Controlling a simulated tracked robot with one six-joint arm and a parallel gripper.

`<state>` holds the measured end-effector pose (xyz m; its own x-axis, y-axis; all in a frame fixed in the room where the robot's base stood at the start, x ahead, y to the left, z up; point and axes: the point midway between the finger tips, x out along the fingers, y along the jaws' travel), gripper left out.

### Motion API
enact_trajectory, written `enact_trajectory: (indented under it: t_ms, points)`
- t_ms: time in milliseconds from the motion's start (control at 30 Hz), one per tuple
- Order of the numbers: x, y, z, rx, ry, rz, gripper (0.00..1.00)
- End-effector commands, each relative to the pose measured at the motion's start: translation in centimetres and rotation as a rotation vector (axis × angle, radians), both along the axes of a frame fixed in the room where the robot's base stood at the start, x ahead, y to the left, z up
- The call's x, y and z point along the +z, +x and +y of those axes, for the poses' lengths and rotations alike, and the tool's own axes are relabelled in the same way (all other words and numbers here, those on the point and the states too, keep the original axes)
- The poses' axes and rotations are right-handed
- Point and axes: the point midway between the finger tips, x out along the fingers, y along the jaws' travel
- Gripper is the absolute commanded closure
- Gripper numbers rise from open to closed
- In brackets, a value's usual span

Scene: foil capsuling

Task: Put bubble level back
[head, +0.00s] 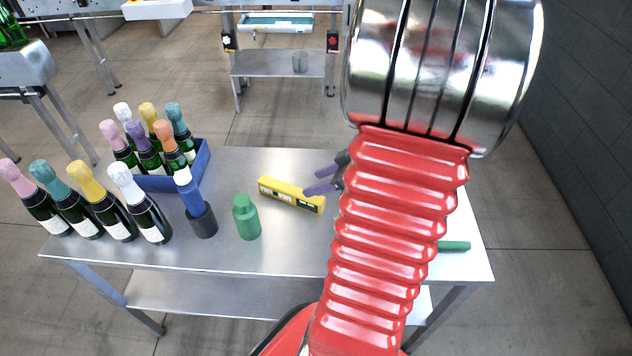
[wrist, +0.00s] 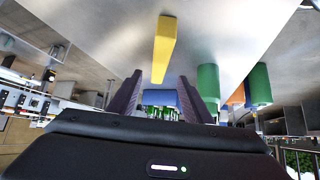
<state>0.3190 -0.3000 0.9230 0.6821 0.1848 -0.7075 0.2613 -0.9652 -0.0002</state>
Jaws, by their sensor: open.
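The yellow bubble level (head: 291,195) with dark label patches lies flat on the steel table, right of the green bottle. My gripper (head: 326,174) is open and empty just to its right in the head view, its purple-grey fingers apart from it. In the wrist view the level (wrist: 163,48) shows as a plain yellow bar beyond the tips of my gripper (wrist: 159,82), not between the fingers. My red arm hides part of the table's right side. I cannot make out a marked holder for the level.
A green bottle (head: 246,218) and a blue item in a dark cup (head: 203,222) stand left of the level. A blue crate (head: 201,167) of capped bottles and several loose bottles (head: 140,208) fill the left. A green rod (head: 454,246) lies at right.

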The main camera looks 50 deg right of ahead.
Motion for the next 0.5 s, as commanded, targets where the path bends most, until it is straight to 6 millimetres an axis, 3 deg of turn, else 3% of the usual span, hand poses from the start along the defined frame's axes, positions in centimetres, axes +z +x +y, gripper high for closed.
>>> enact_trajectory:
  t_ms: [267, 367, 500]
  points:
    - [0.1, 0.3, -0.1, -0.004, -0.01, -0.003, 0.55]
    - [0.9, 1.3, -0.5, -0.017, -0.052, -0.015, 0.55]
    - [3.1, 4.3, -1.5, -0.066, -0.169, -0.05, 0.55]
